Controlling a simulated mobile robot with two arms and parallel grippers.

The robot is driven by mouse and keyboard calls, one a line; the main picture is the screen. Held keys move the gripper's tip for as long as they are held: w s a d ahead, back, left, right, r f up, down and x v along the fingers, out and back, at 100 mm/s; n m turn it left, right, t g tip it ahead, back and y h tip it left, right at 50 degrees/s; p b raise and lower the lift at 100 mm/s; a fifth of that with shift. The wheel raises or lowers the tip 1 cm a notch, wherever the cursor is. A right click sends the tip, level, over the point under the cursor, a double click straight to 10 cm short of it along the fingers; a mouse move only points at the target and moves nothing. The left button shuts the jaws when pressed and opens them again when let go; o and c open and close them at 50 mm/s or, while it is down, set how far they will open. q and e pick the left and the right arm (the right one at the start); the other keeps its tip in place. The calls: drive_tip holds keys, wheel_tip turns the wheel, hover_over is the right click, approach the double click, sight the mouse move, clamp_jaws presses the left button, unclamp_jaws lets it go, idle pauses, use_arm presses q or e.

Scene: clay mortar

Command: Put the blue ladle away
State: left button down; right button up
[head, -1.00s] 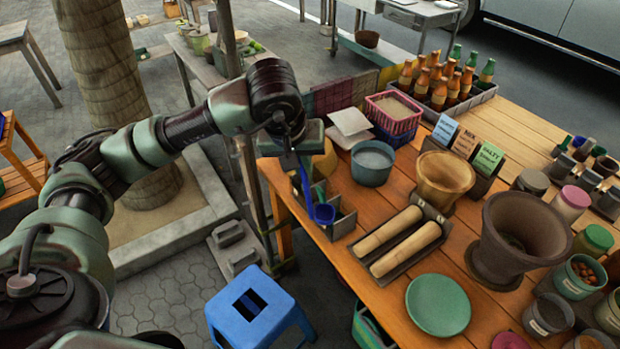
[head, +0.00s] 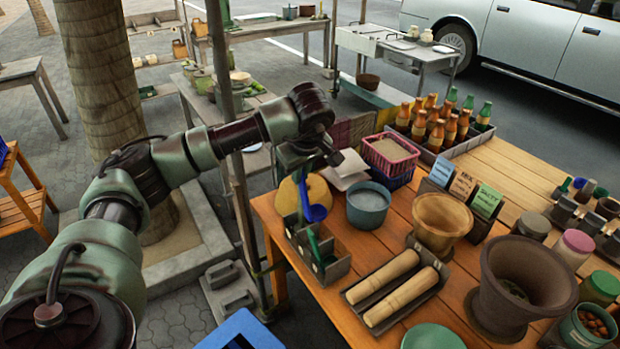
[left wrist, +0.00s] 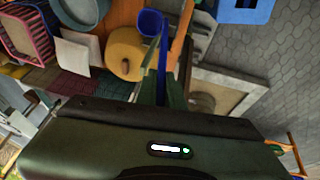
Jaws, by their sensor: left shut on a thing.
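My left gripper (head: 302,165) is shut on the handle of the blue ladle (head: 316,213). The ladle hangs with its bowl low, in front of a round yellow lidded thing and above the back of a grey divided holder (head: 335,270). In the left wrist view the ladle (left wrist: 151,23) runs from the gripper (left wrist: 172,95) with its bowl at the far end, beside the yellow thing. I cannot tell whether the ladle touches anything. A green utensil (head: 315,245) is in the holder. My right gripper is not in view.
The yellow thing (head: 289,196), a blue-grey pot (head: 368,206) and a pink basket (head: 390,153) stand near the ladle. Two pestles on a tray (head: 358,296), a wooden bowl (head: 440,218) and a large mortar (head: 500,300) are farther right. A post (head: 240,210) rises beside the table.

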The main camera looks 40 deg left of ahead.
sight(302, 198)
use_arm(q)
drive_tip(key=shift+d+f+b, duration=0.15)
drive_tip(key=shift+f+b, duration=0.7)
drive_tip(key=shift+f, duration=0.45)
wheel_tip(302, 198, down, 5)
drive_tip(key=b, duration=0.3)
drive_tip(key=shift+b, duration=0.3)
wheel_tip(302, 198, down, 6)
drive_tip(key=b, duration=0.4)
drive_tip(key=c, duration=1.5)
unclamp_jaws()
drive_tip(key=shift+o, duration=0.2)
drive_tip(key=b+v, duration=0.1)
drive_tip(key=v, duration=0.6)
drive_tip(key=shift+r, duration=0.35)
